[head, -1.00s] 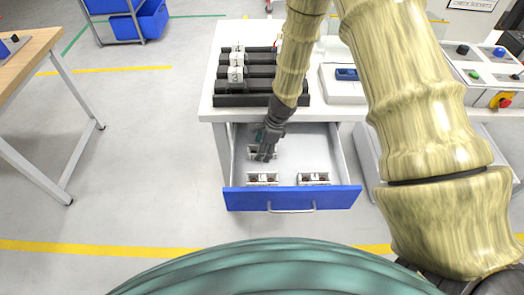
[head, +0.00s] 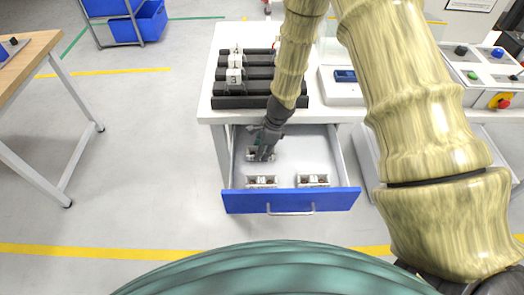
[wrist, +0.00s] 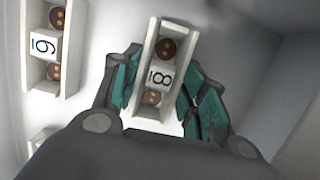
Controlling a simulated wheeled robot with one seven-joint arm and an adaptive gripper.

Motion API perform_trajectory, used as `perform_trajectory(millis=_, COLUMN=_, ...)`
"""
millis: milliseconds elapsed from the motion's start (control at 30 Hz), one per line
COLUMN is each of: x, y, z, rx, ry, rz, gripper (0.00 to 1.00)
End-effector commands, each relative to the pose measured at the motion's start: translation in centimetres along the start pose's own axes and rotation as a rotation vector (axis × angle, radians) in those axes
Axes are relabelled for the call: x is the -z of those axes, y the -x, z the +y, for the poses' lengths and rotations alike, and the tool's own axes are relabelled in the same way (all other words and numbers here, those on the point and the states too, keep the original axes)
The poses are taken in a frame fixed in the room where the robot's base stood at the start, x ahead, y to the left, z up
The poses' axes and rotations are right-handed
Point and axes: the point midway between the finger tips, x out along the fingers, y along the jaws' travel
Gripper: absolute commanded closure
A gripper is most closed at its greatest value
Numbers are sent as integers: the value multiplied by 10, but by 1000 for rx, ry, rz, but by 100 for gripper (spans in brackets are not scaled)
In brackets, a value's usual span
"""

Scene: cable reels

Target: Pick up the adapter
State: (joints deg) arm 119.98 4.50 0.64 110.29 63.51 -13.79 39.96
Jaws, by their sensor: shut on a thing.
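The blue-fronted drawer (head: 235,203) is open. Two similar white units, one left (head: 262,182) and one right (head: 313,181), lie near its front. A unit marked 9 (wrist: 45,45) shows in the wrist view. A rack of black cylinders (head: 262,102) stands on the table above.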

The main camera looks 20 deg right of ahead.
Motion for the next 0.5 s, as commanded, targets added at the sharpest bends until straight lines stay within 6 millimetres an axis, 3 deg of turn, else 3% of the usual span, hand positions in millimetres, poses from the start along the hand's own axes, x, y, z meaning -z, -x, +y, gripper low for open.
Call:
perform_trajectory(millis=167, x=-7, y=21, z=-1, rx=2, ry=3, rz=0, gripper=85)
perform_trajectory(millis=500, x=-24, y=85, z=-1, rx=4, ry=3, rz=1, gripper=85)
